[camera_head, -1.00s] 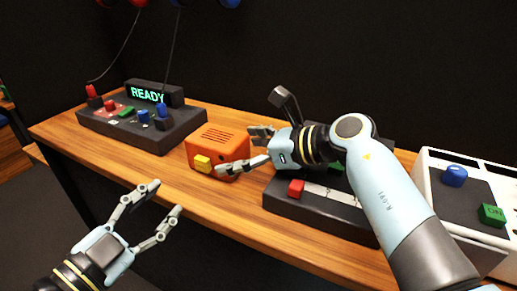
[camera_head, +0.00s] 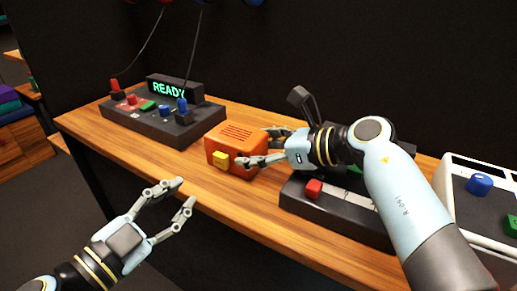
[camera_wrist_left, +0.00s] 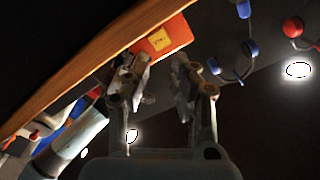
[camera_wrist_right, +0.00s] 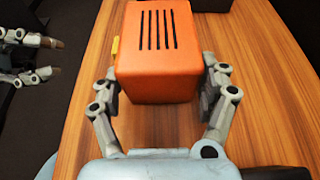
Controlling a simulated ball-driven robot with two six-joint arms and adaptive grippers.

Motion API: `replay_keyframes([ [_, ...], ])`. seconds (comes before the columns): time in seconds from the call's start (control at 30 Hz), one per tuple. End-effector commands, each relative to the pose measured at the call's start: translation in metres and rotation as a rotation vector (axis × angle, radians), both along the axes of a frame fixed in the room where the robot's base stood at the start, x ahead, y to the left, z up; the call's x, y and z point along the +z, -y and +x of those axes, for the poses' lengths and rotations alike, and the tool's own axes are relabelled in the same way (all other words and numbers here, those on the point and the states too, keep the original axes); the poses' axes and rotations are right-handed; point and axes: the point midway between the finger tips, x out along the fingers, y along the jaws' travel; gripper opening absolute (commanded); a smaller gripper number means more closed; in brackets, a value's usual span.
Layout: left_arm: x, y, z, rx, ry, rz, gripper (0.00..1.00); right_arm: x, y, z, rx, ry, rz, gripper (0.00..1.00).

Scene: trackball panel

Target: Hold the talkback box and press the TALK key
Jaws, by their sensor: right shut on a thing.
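The orange talkback box (camera_head: 236,145) stands on the wooden table, with slots on its top and a yellow key (camera_head: 220,159) on its front face. No lettering on the key can be read. My right gripper (camera_head: 259,150) is shut on the box from the right; the right wrist view shows the box (camera_wrist_right: 157,75) between its two fingers. My left gripper (camera_head: 187,193) is open and empty, in front of the table edge and below left of the box. In the left wrist view the box (camera_wrist_left: 178,33) and yellow key (camera_wrist_left: 159,40) show beyond the open fingers.
A dark console (camera_head: 150,128) with a READY display (camera_head: 172,89) stands left of the box. Another dark console with a red button (camera_head: 314,189) lies under my right arm. A white unit (camera_head: 447,177) stands at the far right. The table front (camera_head: 170,175) is bare.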

Motion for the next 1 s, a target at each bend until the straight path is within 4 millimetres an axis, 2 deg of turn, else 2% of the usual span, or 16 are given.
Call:
replay_keyframes([
  [0.03, 0.0, 0.0, 0.0, 0.0, 0.0, 0.0, 0.15, -0.0002, 0.0, -0.0001, 0.0, -0.001, 0.001, 0.39],
  [0.17, 0.0, 0.0, 0.0, 0.0, 0.0, 0.0, 0.0, -0.0002, 0.0, -0.0001, 0.001, -0.001, 0.001, 0.39],
  [1.0, 0.0, 0.0, 0.0, 0.0, 0.0, 0.0, 0.0, -0.0001, -0.0002, -0.0001, 0.001, -0.001, 0.001, 0.39],
])
